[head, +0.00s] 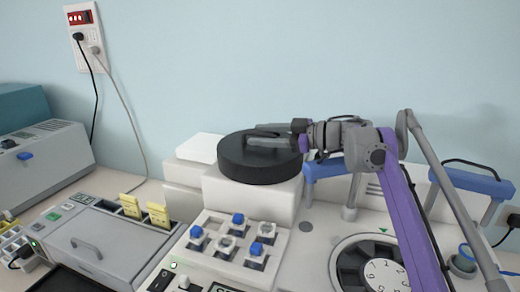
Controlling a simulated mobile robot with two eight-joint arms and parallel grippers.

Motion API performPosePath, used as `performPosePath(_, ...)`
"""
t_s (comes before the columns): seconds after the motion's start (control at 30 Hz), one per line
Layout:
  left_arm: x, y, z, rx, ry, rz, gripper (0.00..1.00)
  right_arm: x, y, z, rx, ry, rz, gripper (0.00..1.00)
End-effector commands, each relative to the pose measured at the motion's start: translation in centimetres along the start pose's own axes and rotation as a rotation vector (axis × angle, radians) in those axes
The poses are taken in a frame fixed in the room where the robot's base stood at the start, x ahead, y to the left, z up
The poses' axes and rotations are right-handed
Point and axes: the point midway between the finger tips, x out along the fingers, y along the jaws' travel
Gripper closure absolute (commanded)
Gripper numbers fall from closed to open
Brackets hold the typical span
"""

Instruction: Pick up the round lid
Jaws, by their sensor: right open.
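The round lid (258,169) is a black disc with a thick rim. It rests on top of a white block-shaped unit at the middle of the head view. My right gripper (268,135) is over the lid's top, with its grey fingers reaching left across it. The fingers are open, and part of the lid's top is hidden behind them. I cannot tell whether they touch the lid or a handle on it. My left gripper is not in view.
A white rack with blue-capped knobs (238,219) stands in front of the lid. A numbered dial (385,274) is at the lower right, and blue-topped stands (472,182) are behind my right arm. A grey machine with yellow tabs (158,213) is at the left. The wall is behind.

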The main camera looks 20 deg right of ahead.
Motion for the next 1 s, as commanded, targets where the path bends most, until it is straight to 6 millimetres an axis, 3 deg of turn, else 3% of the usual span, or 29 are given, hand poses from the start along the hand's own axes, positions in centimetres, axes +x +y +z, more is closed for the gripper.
performPosePath(0.1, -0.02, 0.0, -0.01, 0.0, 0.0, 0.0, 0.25, 1.01, -0.02, -0.01, 0.0, 0.0, -0.001, 0.49)
performPosePath(0.37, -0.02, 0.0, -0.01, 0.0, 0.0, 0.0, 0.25, 1.14, 0.0, 0.01, 0.0, 0.0, 0.0, 0.51)
performPosePath(0.63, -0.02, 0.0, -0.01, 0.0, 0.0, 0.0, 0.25, 1.12, 0.0, 0.01, 0.0, 0.0, 0.0, 0.99)
performPosePath(1.0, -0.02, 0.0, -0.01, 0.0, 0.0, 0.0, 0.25, 1.11, -0.01, 0.0, 0.0, 0.0, 0.0, 1.0)
